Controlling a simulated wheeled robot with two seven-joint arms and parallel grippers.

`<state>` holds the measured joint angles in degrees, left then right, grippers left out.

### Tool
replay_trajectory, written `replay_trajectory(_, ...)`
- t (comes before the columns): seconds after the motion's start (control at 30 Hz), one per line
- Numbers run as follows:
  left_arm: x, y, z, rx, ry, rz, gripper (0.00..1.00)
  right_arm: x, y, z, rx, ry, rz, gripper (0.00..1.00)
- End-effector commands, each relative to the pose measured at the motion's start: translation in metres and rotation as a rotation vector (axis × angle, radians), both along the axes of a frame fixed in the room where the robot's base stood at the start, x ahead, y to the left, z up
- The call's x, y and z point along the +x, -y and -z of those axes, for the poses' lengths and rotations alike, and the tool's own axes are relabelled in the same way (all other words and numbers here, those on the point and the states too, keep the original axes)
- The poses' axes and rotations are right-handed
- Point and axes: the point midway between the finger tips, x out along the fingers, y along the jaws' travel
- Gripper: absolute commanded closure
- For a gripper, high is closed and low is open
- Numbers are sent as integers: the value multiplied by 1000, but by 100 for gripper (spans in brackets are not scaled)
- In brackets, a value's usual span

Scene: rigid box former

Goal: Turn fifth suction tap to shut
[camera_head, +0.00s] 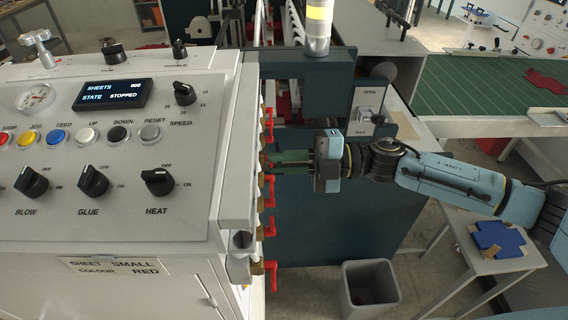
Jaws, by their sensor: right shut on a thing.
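Suction taps with red handles run in a row down the right side of the white control cabinet. Visible ones include the upper tap (268,113), the one below it (268,137), the tap just below my gripper (269,188), a lower tap (270,227) and the lowest tap (272,271). My right gripper (272,161) reaches in from the right and is shut on a tap handle in the middle of the row. Its fingers mostly hide that handle, so I cannot tell its angle. My left gripper is not in view.
The cabinet's sloped panel (205,90) has a display (112,93) reading SHEETS 000, STATE STOPPED, with knobs and buttons. A grey bin (369,290) and a small table (470,262) with a blue piece (498,238) are lower right.

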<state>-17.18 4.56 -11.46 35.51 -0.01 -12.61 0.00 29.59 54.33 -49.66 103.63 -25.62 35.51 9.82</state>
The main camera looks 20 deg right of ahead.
Motion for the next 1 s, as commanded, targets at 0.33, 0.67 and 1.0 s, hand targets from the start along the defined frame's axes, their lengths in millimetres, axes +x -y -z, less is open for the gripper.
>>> replay_trajectory(0.33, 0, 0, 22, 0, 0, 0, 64, -2, -1, 8, -64, 229, -2, 100)
replay_trajectory(0.67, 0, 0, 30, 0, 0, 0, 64, -2, -1, 9, -93, 324, -2, 100)
replay_trajectory(1.0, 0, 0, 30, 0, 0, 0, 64, -2, -1, 8, -97, 337, -2, 100)
